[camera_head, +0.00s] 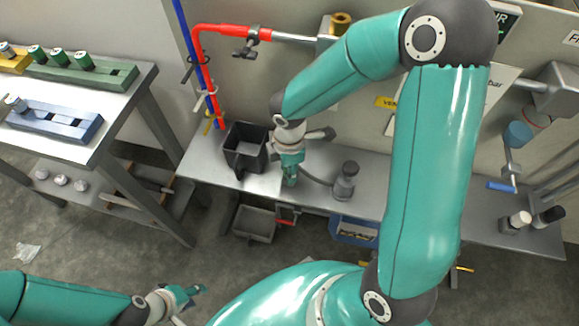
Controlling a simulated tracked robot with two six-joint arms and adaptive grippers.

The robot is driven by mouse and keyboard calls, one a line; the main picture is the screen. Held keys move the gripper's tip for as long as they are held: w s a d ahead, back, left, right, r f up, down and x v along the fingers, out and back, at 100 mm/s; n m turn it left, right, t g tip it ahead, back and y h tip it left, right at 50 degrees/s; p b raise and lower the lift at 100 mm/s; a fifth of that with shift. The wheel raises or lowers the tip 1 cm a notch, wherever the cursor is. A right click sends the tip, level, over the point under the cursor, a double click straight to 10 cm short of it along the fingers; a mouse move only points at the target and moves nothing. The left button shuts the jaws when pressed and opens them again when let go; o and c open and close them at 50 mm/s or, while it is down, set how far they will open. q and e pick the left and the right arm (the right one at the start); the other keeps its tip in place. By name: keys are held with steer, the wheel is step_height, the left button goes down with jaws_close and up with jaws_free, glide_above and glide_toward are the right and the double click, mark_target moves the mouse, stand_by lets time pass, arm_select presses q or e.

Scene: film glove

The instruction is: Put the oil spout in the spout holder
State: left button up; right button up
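A grey can-like object (344,183) with a dark top stands on the metal bench (270,185). A thin curved grey tube (316,180) runs left from it toward my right gripper; it looks like a spout. My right gripper (290,176) points down over the bench, between this object and a dark open box (247,147). Its fingers are too small to show whether they grip anything. I cannot pick out the spout holder for certain. My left gripper (197,290) is low at the left, above the floor and away from the bench, with its finger gap unclear.
A red and blue pipe (205,80) with a valve rises behind the box. A side table (60,143) at left carries green (110,72) and blue (60,122) racks. A grey bin (254,224) and a blue bin (355,229) sit below the bench. My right arm hides much of the middle.

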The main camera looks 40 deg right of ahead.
steer(key=o, duration=0.3)
steer(key=shift+r, duration=0.3)
step_height(320, 180, up, 12)
steer(key=p, duration=0.3)
steer(key=shift+f, duration=0.15)
stand_by(0.3)
